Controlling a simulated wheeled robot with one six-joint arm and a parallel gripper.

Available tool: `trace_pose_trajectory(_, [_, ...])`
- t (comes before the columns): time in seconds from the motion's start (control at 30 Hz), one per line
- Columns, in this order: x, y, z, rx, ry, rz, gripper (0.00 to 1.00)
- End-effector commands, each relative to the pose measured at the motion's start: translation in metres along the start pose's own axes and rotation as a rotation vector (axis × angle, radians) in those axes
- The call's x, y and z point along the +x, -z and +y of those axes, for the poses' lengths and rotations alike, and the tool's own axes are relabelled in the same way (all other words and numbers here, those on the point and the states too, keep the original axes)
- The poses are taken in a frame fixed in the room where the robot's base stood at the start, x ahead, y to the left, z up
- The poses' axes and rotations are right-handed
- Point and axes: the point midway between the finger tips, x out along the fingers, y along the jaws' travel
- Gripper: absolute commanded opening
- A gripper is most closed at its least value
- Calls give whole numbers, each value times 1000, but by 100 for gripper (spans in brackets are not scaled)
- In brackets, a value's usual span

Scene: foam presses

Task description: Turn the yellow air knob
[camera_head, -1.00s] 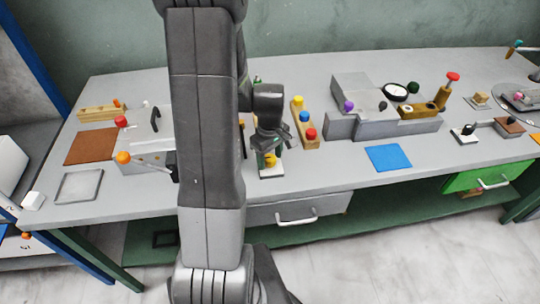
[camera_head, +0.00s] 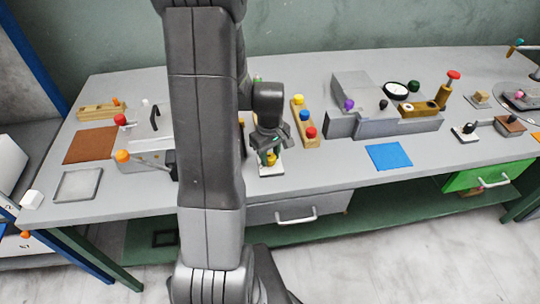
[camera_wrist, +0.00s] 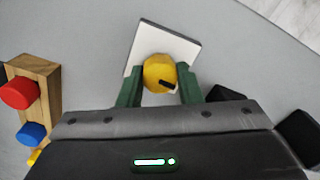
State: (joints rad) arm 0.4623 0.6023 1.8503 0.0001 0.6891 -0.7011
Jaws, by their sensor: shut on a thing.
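The yellow air knob (camera_wrist: 159,72) is round, with a dark pointer mark, and sits on a white square plate (camera_wrist: 179,47) on the table. My gripper (camera_wrist: 160,88) is over it from above, with one green finger on each side, shut on the knob. In the wrist view the dark mark points to the lower right. In the head view the yellow knob (camera_head: 272,159) shows low between the fingers, partly hidden by my gripper (camera_head: 270,150).
A wooden block with red, blue and yellow knobs (camera_head: 304,124) stands close to the right of my gripper. A grey press (camera_head: 375,115) stands further right, behind a blue mat (camera_head: 389,157). A box with an orange-knobbed lever (camera_head: 123,156) is to the left.

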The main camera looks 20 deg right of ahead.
Motion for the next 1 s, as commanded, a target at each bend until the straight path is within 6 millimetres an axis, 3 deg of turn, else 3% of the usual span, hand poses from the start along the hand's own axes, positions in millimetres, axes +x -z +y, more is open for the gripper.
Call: trace_pose_trajectory(1.0, [1,0,2,934,-1,2,9])
